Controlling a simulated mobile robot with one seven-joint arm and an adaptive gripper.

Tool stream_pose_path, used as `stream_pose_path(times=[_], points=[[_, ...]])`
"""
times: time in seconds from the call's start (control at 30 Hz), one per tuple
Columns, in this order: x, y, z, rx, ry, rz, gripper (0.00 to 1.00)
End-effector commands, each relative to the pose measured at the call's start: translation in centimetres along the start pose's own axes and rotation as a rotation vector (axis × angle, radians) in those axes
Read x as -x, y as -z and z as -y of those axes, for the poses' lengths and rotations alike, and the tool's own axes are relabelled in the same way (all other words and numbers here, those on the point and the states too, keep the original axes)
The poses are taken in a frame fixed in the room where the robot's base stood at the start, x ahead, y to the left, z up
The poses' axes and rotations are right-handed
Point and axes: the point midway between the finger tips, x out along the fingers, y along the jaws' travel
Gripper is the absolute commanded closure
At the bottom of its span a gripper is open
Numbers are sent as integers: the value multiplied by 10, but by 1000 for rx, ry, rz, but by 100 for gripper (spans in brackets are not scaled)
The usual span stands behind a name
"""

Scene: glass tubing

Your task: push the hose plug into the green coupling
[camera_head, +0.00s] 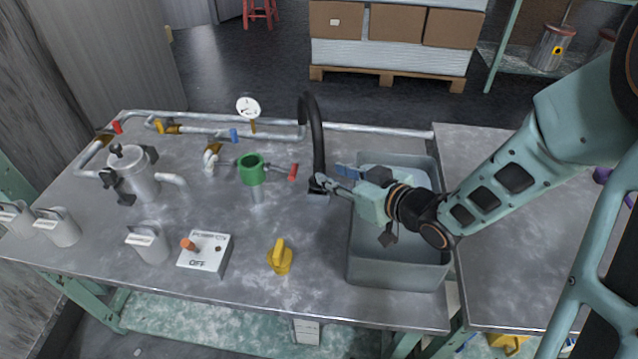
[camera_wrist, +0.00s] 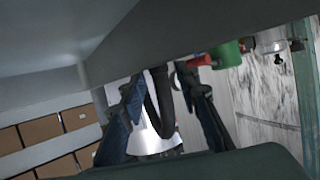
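The black hose (camera_head: 318,135) arches up from the back pipe and comes down to the tabletop right of the green coupling. Its lower end sits at a small dark base; the plug cannot be made out clearly there. The green coupling (camera_head: 252,168) stands upright on a grey stem, with its open top facing up. It also shows in the wrist view (camera_wrist: 228,54). My gripper (camera_head: 329,176) is beside the hose's lower end, its fingers pointing left. In the wrist view my gripper (camera_wrist: 160,85) has its fingers apart, with the hose (camera_wrist: 160,98) showing between them.
A red-handled lever (camera_head: 291,172) lies between coupling and hose. A grey bin (camera_head: 398,275) stands under my gripper and wrist. A gauge (camera_head: 248,107) and pipes line the back. A yellow knob (camera_head: 280,257) and a switch box (camera_head: 205,252) stand in front.

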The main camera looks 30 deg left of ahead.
Motion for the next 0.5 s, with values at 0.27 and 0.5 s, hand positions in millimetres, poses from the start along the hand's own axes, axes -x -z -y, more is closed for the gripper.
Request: stream_pose_path(times=[0.27,0.5], points=[[-26,-2,0,2,1,1,70],[-61,-3,-2,1,0,1,70]])
